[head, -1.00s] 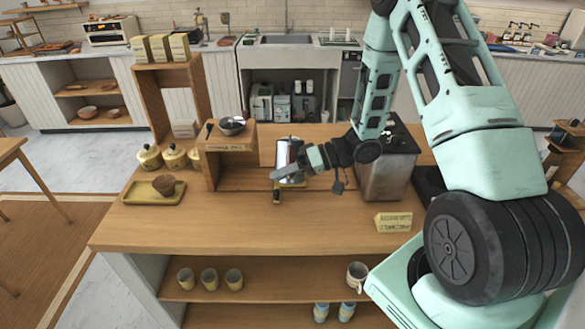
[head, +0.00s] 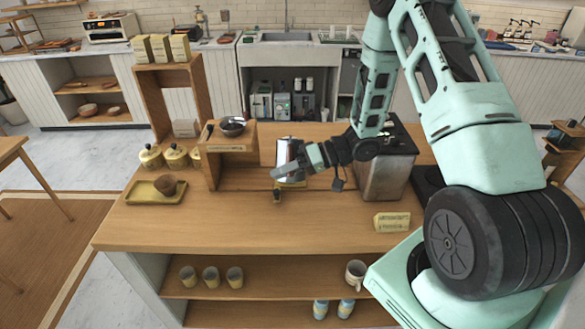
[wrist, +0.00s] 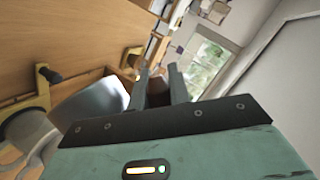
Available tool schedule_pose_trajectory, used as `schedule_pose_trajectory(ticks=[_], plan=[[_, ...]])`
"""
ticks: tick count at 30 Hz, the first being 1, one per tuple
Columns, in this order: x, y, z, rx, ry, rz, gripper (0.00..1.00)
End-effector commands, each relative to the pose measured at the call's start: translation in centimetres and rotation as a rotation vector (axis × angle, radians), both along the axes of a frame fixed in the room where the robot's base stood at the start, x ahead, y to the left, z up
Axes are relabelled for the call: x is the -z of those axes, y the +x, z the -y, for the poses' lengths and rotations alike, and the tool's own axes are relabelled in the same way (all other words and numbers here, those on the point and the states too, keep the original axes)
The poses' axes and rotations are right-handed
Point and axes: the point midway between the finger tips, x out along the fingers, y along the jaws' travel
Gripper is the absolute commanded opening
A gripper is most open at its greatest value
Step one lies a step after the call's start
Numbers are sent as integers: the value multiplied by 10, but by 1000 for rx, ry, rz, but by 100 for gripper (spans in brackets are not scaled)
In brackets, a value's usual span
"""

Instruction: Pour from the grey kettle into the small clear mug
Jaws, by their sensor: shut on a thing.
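The grey kettle (head: 286,150) is above the middle of the wooden counter, looking near upright in the head view. My gripper (head: 279,172) is shut on it from the right side. In the wrist view the kettle's grey body (wrist: 88,102) lies left of my gripper's fingers (wrist: 155,78). A yellow piece with a dark knob (head: 277,196) is just below the kettle, and its yellow rim shows in the wrist view (wrist: 38,98). I cannot make out the small clear mug for certain; the kettle and gripper hide part of that spot.
A steel box-shaped machine (head: 385,170) stands close right of my gripper. A wooden shelf unit with a dark bowl (head: 232,127) stands to the left. A yellow tray (head: 144,197) holds a brown bowl (head: 166,185). The counter front is mostly clear, with a small sign (head: 392,221) at right.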

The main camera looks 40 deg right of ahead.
Motion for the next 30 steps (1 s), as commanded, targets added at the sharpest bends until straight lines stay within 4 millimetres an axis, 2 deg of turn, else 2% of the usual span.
schedule_pose_trajectory(ticks=[30], plan=[[-15, 3, 1, -1, 40, -56, 0]])
